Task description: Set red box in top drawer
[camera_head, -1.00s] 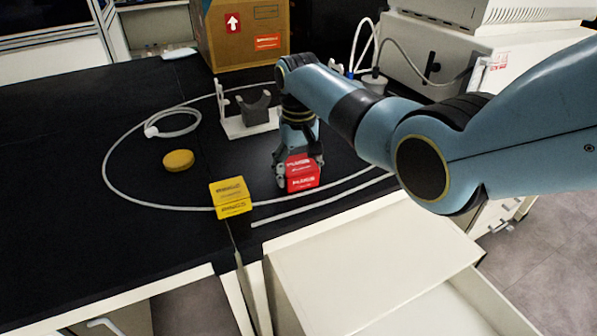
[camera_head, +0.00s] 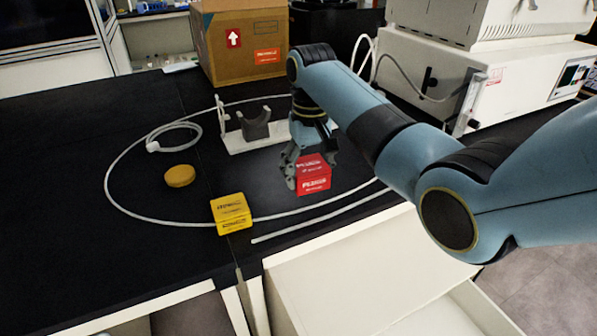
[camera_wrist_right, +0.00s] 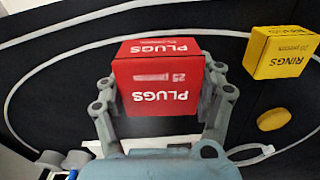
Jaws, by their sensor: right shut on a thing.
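The red box (camera_head: 313,174), labelled PLUGS, is between the fingers of my right gripper (camera_head: 305,172) over the black benchtop. In the right wrist view my right gripper (camera_wrist_right: 165,100) is shut on the red box (camera_wrist_right: 158,78), with one finger on each side. Whether the box touches the bench is hard to tell. The open drawer (camera_head: 440,318) shows at the bottom right, below the bench edge, with its inside partly visible. My left gripper is not in view.
A yellow box (camera_head: 231,213) and a yellow round piece (camera_head: 179,176) lie left of the red box. A white tube (camera_head: 107,185) loops around them. A grey holder on a white base (camera_head: 250,140) and a cardboard box (camera_head: 242,45) stand behind. A white machine (camera_head: 480,80) is at right.

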